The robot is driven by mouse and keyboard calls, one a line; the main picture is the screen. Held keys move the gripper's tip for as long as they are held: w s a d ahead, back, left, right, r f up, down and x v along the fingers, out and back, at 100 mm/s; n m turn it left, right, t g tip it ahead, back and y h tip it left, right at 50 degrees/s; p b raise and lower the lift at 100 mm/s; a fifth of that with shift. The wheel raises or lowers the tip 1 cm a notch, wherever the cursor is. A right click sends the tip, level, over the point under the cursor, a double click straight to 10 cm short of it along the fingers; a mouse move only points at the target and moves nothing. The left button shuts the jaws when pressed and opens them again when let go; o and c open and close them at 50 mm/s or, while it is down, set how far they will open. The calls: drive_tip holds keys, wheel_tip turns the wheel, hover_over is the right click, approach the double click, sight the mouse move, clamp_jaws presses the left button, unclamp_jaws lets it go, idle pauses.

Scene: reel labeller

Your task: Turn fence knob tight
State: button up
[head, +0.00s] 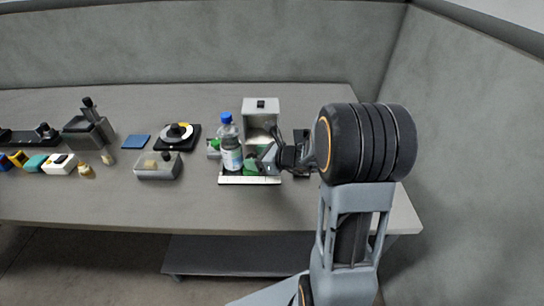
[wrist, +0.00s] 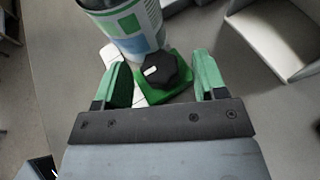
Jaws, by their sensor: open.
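The fence knob is a black lobed knob (wrist: 160,71) with a white mark, on a green fence block (wrist: 180,92). My gripper (wrist: 157,75) is open, its two green fingers on either side of the knob with gaps, apart from it. In the head view my gripper (head: 268,158) is at the front of the labeller, beside the bottle; the knob is hidden there. A bottle (head: 230,150) with a blue cap and a green and blue label stands upright on the labeller base, close to the fence block. It also shows in the wrist view (wrist: 130,25).
The grey labeller housing (head: 262,104) stands behind my gripper. Left of it on the table (head: 210,205) are a black turntable (head: 180,133), a clear bin (head: 157,170), a blue pad (head: 136,142) and several small items. The table's front strip is clear.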

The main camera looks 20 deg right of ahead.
drive_tip(key=v, duration=1.2)
drive_tip(key=shift+s+d+r+p, duration=0.15)
drive_tip(key=shift+s+p, duration=0.2)
drive_tip(key=shift+p, duration=0.1)
drive_tip(key=s+f+n+g, duration=0.1)
drive_tip(key=n, duration=0.1)
drive_tip(key=s+f+n+g+h, duration=0.1)
drive_tip(key=s+n+g, duration=0.1)
drive_tip(key=n, duration=0.1)
drive_tip(key=s+a+f+n+g, duration=0.1)
drive_tip(key=n, duration=0.1)
drive_tip(key=shift+s+a+f+n, duration=0.1)
drive_tip(key=shift+s+f+n, duration=0.15)
drive_tip(key=shift+f+n, duration=0.1)
drive_tip(key=s+n+g, duration=0.1)
drive_tip(key=n, duration=0.1)
drive_tip(key=s+a+n+g+h, duration=0.1)
drive_tip(key=n, duration=0.1)
drive_tip(key=s+n+g+h+p, duration=0.1)
drive_tip(key=n, duration=0.1)
drive_tip(key=shift+s+a+r+n, duration=0.1)
drive_tip(key=shift+s+a+n, duration=0.2)
drive_tip(key=shift+a+n, duration=0.05)
drive_tip(key=s+a+r+n+h+p, duration=0.2)
drive_tip(key=a+r+n+h, duration=0.3)
drive_tip(key=r+n, duration=0.4)
drive_tip(key=n+h+p, duration=0.1)
drive_tip(key=n, duration=0.3)
drive_tip(key=shift+s+a, duration=0.35)
drive_tip(key=shift+s, duration=0.05)
